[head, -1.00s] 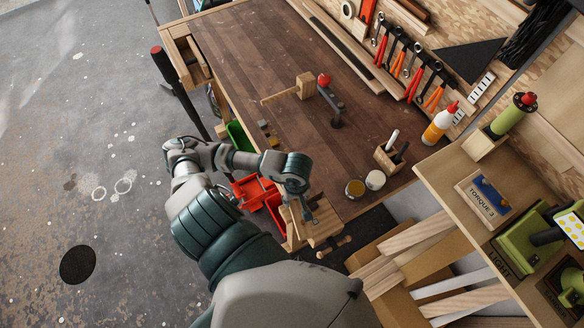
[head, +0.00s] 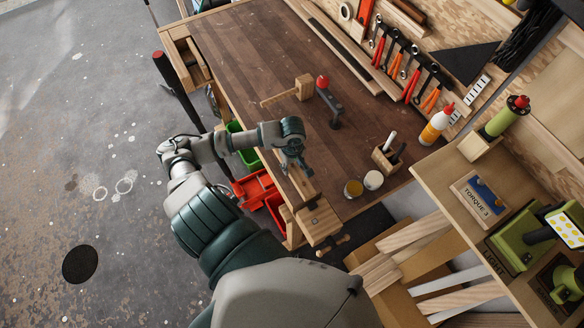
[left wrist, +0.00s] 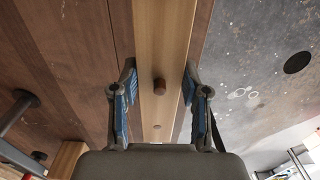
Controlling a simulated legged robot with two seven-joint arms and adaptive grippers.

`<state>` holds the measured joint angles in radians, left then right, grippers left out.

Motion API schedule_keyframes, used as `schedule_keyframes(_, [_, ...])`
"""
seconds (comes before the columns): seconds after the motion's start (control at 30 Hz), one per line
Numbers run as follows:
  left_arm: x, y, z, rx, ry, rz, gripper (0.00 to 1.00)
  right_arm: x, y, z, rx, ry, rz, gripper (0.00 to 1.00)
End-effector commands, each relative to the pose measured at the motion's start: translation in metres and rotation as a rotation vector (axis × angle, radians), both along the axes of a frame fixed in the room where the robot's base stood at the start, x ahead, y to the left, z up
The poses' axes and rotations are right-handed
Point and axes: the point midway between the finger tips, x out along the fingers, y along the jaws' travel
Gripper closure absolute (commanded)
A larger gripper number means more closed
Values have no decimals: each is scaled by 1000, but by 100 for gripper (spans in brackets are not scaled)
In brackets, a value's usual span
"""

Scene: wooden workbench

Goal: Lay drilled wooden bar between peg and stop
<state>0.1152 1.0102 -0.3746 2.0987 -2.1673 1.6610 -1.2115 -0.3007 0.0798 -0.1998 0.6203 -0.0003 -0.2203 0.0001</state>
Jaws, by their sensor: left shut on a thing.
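My left gripper (head: 289,166) is over the bench's front edge, pointing down. I cannot tell whether the peg goes through the bar. In the head view the pale bar (head: 303,186) extends from beneath the gripper towards the wooden vise (head: 318,222). I cannot make out the stop. My right gripper is not in view.
A mallet (head: 303,88) and a red-topped clamp (head: 328,100) are on the workbench (head: 240,50). Two small tins (head: 373,180) and a pen block (head: 386,158) stand at its right. Red bins (head: 254,188) are below the front edge. The middle of the bench is clear.

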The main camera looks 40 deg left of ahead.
Motion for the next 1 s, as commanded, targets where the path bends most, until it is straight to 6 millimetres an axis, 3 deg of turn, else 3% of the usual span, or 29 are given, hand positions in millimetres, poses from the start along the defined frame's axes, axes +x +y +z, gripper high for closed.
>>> schedule_keyframes(0.3, [1, 1, -34, -2, 2, 0, 100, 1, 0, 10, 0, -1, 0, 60])
schedule_keyframes(0.6, [2, 2, -37, 0, -1, -2, 100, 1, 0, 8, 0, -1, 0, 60])
schedule_keyframes(0.63, [2, 2, -37, -1, 0, -2, 50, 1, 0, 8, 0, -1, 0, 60])
schedule_keyframes(0.7, [1, 2, -37, -1, 0, -2, 32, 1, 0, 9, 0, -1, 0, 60])
schedule_keyframes(1.0, [1, 2, -36, -1, 0, -2, 30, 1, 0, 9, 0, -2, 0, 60])
